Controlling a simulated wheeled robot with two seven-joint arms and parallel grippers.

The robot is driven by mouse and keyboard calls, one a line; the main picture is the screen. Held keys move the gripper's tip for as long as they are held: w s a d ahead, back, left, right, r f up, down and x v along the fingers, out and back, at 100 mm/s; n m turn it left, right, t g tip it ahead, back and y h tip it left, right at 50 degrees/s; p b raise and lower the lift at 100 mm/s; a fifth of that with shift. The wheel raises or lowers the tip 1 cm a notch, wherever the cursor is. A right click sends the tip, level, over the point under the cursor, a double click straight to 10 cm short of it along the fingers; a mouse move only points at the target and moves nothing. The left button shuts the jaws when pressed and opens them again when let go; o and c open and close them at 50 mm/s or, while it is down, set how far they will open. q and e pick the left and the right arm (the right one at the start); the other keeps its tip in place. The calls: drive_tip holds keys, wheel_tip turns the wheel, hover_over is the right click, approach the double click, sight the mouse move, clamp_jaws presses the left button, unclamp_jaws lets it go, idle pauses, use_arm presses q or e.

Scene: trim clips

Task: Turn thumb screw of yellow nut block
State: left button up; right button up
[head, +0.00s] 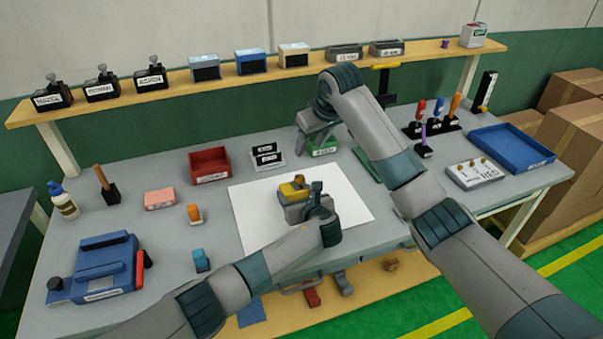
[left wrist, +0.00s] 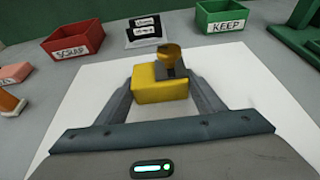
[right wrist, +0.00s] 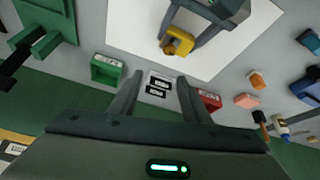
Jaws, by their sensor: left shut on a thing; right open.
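The yellow nut block (head: 291,190) is over the white sheet near the middle of the bench. My left gripper (left wrist: 162,92) is shut on it, with one finger on each side of the yellow body. The brass thumb screw (left wrist: 169,54) sits at the far end of the block, on a dark piece. In the right wrist view the block (right wrist: 180,40) and its screw (right wrist: 169,47) show at the top, beyond my right fingers. My right gripper (right wrist: 160,82) is open and empty, above the back of the bench, apart from the block.
A red SCRAP bin (head: 209,165) and a green KEEP bin (head: 322,147) stand behind the white sheet (head: 345,205), with black label cards (head: 266,155) between them. A blue vise-like fixture (head: 100,268) is at the front left. Screwdrivers (head: 438,112) and a blue tray (head: 512,148) are right.

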sight(300, 177)
drive_tip(key=shift+s+d+f+n+g, duration=0.15)
drive_tip(key=shift+s+g, duration=0.1)
drive_tip(key=shift+s, duration=0.3)
drive_tip(key=shift+s+f+n+g, duration=0.15)
drive_tip(key=shift+s+g, duration=0.1)
drive_tip(key=shift+s, duration=0.3)
drive_tip(key=shift+w+f, duration=0.1)
drive_tip(key=x, duration=1.1)
drive_tip(key=shift+w+a+f, duration=0.1)
drive_tip(key=shift+a+f, duration=0.15)
drive_tip(key=shift+f, duration=0.1)
drive_tip(key=c, duration=1.1)
